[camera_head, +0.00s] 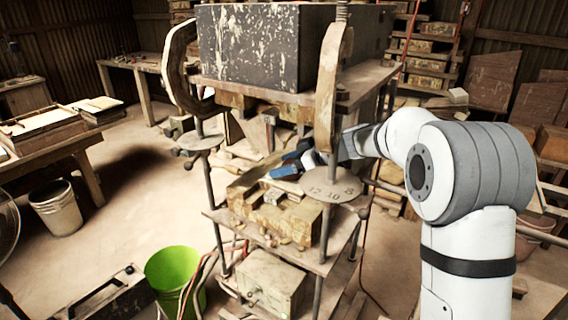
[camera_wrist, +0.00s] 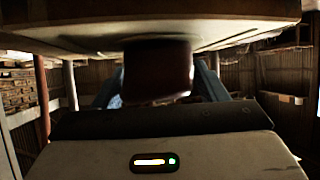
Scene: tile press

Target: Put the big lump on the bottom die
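My gripper (camera_head: 291,160) reaches in from the right, between the raised upper part of the press and the bottom die (camera_head: 272,214). Its blue fingers are spread on either side of a dark red-brown lump (camera_wrist: 158,72) in the wrist view. The lump fills the gap between the fingers and looks held; its size against other lumps cannot be judged. In the head view the lump is mostly hidden by the fingers. The bottom die is a yellowish, worn block on the middle shelf, below my gripper, with small pieces on it.
A heavy dark block (camera_head: 262,48) sits on top of the press. A round plate (camera_head: 331,190) and rods stand close to my gripper. A pale plate (camera_wrist: 60,42) hangs just above the fingers. A green bucket (camera_head: 174,273) stands on the floor at the left.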

